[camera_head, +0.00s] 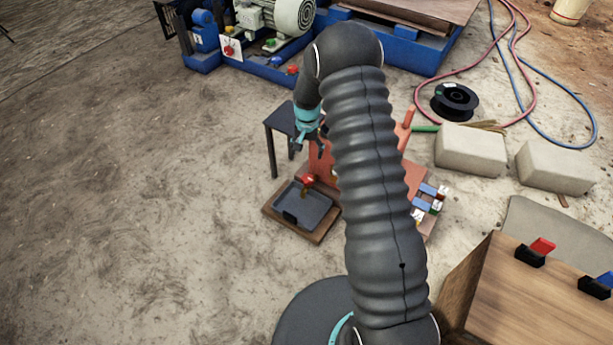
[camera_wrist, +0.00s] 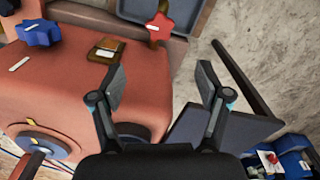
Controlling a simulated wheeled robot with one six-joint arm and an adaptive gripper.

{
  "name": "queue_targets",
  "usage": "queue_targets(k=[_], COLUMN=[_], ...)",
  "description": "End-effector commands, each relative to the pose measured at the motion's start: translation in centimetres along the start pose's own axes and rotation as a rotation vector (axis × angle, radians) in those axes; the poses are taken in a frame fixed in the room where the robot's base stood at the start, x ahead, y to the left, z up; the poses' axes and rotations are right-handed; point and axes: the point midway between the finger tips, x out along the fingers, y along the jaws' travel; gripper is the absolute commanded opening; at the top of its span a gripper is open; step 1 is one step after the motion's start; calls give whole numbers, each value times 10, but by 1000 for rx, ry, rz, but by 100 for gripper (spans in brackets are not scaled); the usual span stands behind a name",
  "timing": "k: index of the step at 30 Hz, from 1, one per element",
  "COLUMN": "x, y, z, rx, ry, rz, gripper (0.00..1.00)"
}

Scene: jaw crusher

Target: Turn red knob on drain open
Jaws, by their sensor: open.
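The red knob (camera_wrist: 160,24) is star-shaped with a pale mark, at the top middle of the wrist view, beside the orange-red machine body (camera_wrist: 70,85). In the head view, the red knob (camera_head: 308,180) stands at the back edge of a dark tray (camera_head: 313,207). My gripper (camera_head: 308,143) is above and behind the knob in the head view. In the wrist view, my gripper (camera_wrist: 160,75) has its fingers spread with nothing between them, and the knob lies beyond the fingertips, apart from them. The drain under the knob is mostly hidden.
A blue star knob (camera_wrist: 38,32) is on the machine body. A dark small table (camera_head: 280,118) stands close to my gripper. Blue motor equipment (camera_head: 275,25), hoses (camera_head: 520,65) and blocks (camera_head: 470,148) lie behind. Floor at left is clear.

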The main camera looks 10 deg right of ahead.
Motion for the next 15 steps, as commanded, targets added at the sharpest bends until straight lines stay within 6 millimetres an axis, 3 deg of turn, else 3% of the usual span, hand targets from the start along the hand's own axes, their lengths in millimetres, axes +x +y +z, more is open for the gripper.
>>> queue_targets(k=[5, 15], x=[19, 80], y=[0, 0], z=[0, 1], rx=[1, 0], ry=[-4, -4], rz=[2, 2], gripper=[76, 76])
